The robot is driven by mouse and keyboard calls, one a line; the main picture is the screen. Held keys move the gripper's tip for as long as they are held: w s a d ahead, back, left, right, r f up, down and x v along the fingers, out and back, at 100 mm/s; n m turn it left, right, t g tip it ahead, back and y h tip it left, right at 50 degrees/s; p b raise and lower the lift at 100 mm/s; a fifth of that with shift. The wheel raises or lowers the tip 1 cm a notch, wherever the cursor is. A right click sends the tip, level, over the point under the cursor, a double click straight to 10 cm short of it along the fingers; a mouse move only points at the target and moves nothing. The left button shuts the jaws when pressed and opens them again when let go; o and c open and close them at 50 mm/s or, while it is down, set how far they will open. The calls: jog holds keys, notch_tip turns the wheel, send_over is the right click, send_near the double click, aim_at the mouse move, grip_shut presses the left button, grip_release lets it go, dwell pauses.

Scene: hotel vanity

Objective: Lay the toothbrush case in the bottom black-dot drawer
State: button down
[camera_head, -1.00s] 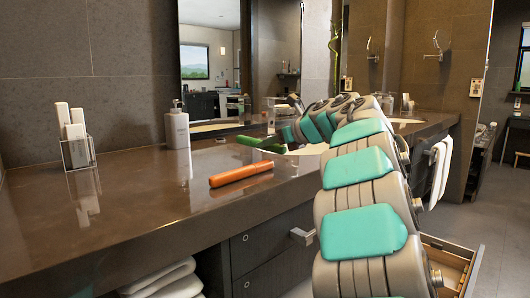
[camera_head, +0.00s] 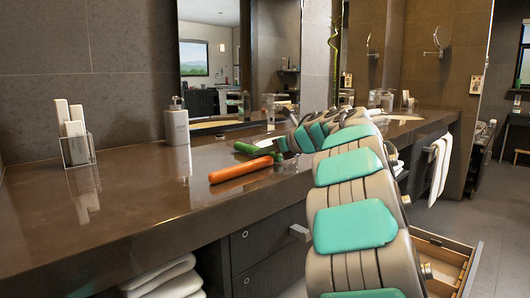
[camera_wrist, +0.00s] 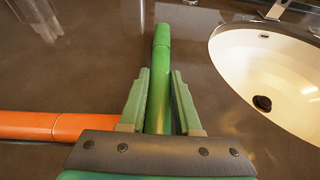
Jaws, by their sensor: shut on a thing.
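A green tube-shaped case (camera_wrist: 159,85) lies between the two fingers of my gripper (camera_wrist: 160,74) in the wrist view, its far end pointing away over the counter. My gripper is shut on it. In the head view the green case (camera_head: 252,148) shows beside the gripper at counter level, partly hidden by the arm. A similar orange case (camera_head: 241,177) lies on the counter in front of it, and also shows left of the gripper in the wrist view (camera_wrist: 30,126). An open, light-wood drawer (camera_head: 440,258) stands out at lower right; its front marking cannot be read.
The white sink (camera_wrist: 268,75) is right of the gripper. A soap bottle (camera_head: 177,126) and a clear holder with white boxes (camera_head: 77,150) stand on the counter at left. Closed drawers with round marks (camera_head: 245,234) are under the counter edge. Folded towels (camera_head: 165,279) lie below.

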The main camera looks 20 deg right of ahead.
jog(key=shift+f, duration=0.1)
jog(key=shift+f, duration=0.15)
jog(key=c, duration=0.6)
grip_release()
jog(key=shift+s+r, duration=0.1)
jog(key=shift+r, duration=0.25)
jog(key=b+v, duration=0.1)
jog(key=v, duration=1.1)
